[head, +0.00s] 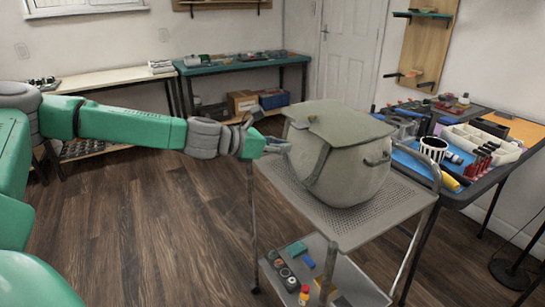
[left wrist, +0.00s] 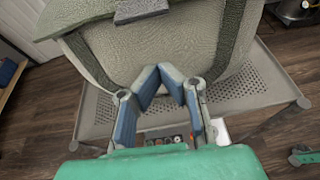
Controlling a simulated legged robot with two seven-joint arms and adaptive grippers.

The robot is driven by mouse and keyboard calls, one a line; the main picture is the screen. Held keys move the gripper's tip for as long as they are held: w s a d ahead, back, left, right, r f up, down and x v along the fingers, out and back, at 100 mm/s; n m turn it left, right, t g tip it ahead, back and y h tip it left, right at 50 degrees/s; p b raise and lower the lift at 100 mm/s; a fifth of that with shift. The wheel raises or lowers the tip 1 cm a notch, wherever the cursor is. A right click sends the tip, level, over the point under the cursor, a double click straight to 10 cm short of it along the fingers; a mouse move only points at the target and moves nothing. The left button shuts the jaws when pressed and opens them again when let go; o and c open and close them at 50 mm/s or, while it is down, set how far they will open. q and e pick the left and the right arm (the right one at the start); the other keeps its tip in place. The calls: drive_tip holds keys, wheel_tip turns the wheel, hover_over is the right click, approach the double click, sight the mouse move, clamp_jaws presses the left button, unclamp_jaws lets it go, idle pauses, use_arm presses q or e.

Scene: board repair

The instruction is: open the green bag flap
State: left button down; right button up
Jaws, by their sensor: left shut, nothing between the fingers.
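The green bag (head: 345,165) stands upright on the grey cart, with its flap (head: 337,124) lying over the top. A strap runs down its left side and a small dark handle shows on its right side. My left gripper (head: 285,147) is at the bag's left side, just below the flap edge. In the left wrist view my left gripper (left wrist: 172,82) is shut and empty, its blue fingertips close to or touching the bag's wall (left wrist: 195,45). I cannot tell whether they touch. A grey flap piece (left wrist: 142,11) shows above the fingers.
The cart's perforated top (head: 342,222) has free room around the bag; its lower shelf holds several small items. A workbench (head: 455,195) crowded with tools stands close on the right. The wooden floor (head: 150,230) at left is clear.

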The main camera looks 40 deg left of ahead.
use_arm(q)
drive_tip(key=shift+w+f+b, duration=0.5)
drive_tip(key=shift+w+f, duration=0.4)
drive_tip(key=shift+w, duration=0.3)
wheel_tip(320, 180, up, 3)
drive_tip(key=shift+a+r+p, duration=0.1)
drive_tip(key=shift+r+p, duration=0.1)
drive_tip(key=shift+p, duration=0.8)
drive_tip(key=shift+s+d+r, duration=0.15)
drive_tip(key=shift+d+r, duration=0.4)
drive_tip(key=shift+r, duration=0.2)
drive_tip(key=shift+d+r+p, duration=0.1)
drive_tip(key=shift+d+p, duration=0.1)
drive_tip(key=shift+p, duration=0.1)
drive_tip(key=shift+a, duration=0.1)
use_arm(e)
drive_tip(key=shift+r, duration=0.45)
